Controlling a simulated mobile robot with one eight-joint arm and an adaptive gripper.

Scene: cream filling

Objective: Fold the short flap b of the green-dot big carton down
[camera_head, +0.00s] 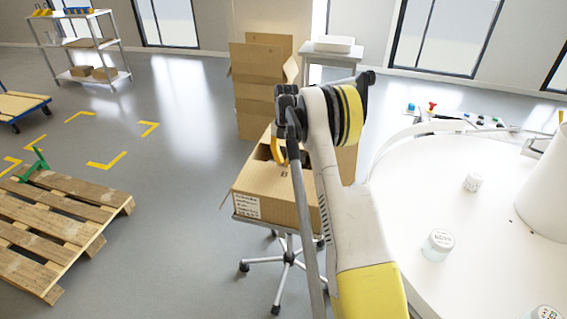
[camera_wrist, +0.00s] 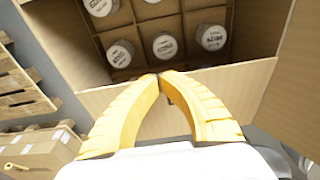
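The big carton (camera_head: 270,192) stands open on a wheeled stand, partly behind my arm. No green dot can be made out. I cannot tell which is flap b. Inside, several white-lidded jars (camera_wrist: 165,45) sit between cardboard dividers. My gripper (camera_wrist: 159,76) has its yellow fingertips together, with nothing seen between them, over the near flap; contact is unclear. In the head view my gripper (camera_head: 278,150) is at the carton's top, partly hidden by my arm.
Stacked cartons (camera_head: 262,85) stand behind the carton. A round white table (camera_head: 470,250) with small jars (camera_head: 438,245) is close on the right. A wooden pallet (camera_head: 60,225) lies at left. The grey floor between pallet and stand is clear.

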